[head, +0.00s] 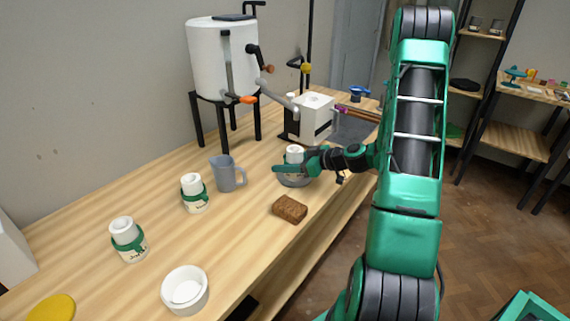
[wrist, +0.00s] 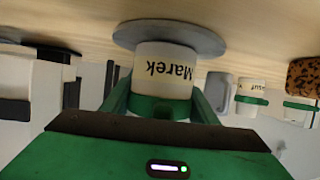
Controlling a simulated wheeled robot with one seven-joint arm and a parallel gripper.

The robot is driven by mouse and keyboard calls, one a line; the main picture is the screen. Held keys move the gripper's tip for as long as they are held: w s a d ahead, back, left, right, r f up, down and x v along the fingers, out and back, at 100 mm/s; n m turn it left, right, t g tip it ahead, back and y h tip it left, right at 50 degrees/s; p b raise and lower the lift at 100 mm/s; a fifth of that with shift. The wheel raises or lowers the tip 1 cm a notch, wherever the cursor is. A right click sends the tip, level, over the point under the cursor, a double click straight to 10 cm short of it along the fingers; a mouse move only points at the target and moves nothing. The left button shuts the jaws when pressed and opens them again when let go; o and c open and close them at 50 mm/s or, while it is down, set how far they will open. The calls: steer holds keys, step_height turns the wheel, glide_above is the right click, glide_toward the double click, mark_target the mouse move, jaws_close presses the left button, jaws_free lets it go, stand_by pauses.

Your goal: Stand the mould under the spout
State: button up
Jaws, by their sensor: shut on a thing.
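My gripper (head: 291,169) is shut on a white mould (head: 294,152) with a green band. In the wrist view, which is upside down, this mould (wrist: 163,66) carries the name Marek between my fingers (wrist: 161,103). It is upright, at a grey round disc (head: 293,182) on the bench; I cannot tell whether it rests on the disc. The disc shows in the wrist view too (wrist: 170,34). The grey spout (head: 280,96) slopes down from the white tank (head: 221,60) and ends behind the held mould, apart from it.
Two more green-banded moulds (head: 195,194) (head: 128,241) stand at left, beside a grey jug (head: 226,174). A brown sponge (head: 290,209) and white bowl (head: 185,291) lie nearer the front. A white box-shaped device (head: 312,119) stands behind my gripper. Bare bench (head: 80,205) lies at left.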

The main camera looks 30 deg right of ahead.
steer(key=o, duration=1.1)
steer(key=shift+o, duration=0.2)
steer(key=shift+r, duration=0.1)
steer(key=v, duration=1.2)
steer(key=shift+d, duration=0.1)
